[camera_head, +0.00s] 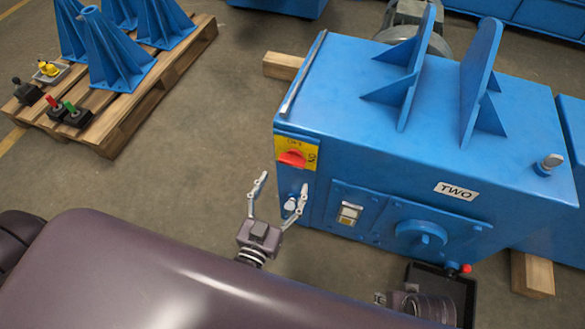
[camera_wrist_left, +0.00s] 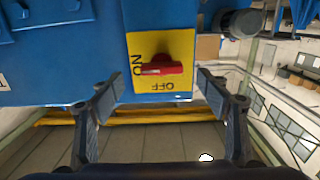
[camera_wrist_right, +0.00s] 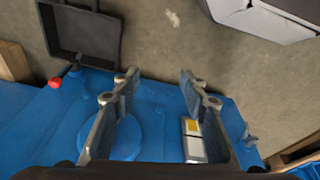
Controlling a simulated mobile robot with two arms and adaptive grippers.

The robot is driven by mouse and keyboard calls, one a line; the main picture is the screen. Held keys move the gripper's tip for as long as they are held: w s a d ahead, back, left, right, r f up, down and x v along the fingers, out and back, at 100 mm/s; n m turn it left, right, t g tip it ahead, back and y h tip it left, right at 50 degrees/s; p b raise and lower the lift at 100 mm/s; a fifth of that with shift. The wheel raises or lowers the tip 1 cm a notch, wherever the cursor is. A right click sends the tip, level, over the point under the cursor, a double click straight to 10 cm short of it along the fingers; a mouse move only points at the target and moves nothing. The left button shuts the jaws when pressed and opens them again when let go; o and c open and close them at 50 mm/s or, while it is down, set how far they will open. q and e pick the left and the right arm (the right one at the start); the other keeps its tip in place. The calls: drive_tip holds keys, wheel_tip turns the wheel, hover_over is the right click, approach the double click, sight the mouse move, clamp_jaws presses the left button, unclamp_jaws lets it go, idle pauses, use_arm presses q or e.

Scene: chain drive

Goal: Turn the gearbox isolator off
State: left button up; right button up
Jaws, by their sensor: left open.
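The gearbox isolator is a red rotary knob (camera_head: 291,159) on a yellow plate (camera_head: 310,142) on the near face of the blue gearbox housing (camera_head: 350,110). In the left wrist view the knob (camera_wrist_left: 160,68) lies horizontal, with a pale mark toward its ON end, and the plate (camera_wrist_left: 178,45) shows OFF below. My left gripper (camera_head: 281,190) is open and empty, just below the isolator; its fingertips (camera_wrist_left: 158,88) are spread in front of the plate, not touching the knob. My right gripper (camera_wrist_right: 158,80) is open and empty above a round blue cover (camera_wrist_right: 115,137).
A label reading TWO (camera_head: 456,191) is on the housing. A black tray (camera_wrist_right: 82,35) and a small red knob (camera_wrist_right: 55,83) are near my right gripper. A pallet (camera_head: 135,105) with blue brackets and small switches stands at the left. Floor between is clear.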

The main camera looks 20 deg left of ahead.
sight(290, 165)
use_arm(q)
drive_tip(key=shift+w+r+b, duration=0.15)
drive_tip(key=shift+w+b, duration=0.1)
drive_tip(key=shift+w, duration=1.75)
drive_tip(key=shift+w+r+b, duration=0.15)
drive_tip(key=shift+w+b, duration=0.1)
drive_tip(key=shift+w, duration=1.7)
use_arm(e)
drive_tip(key=shift+w+r, duration=0.2)
drive_tip(key=shift+r, duration=1.9)
use_arm(q)
drive_tip(key=c, duration=1.2)
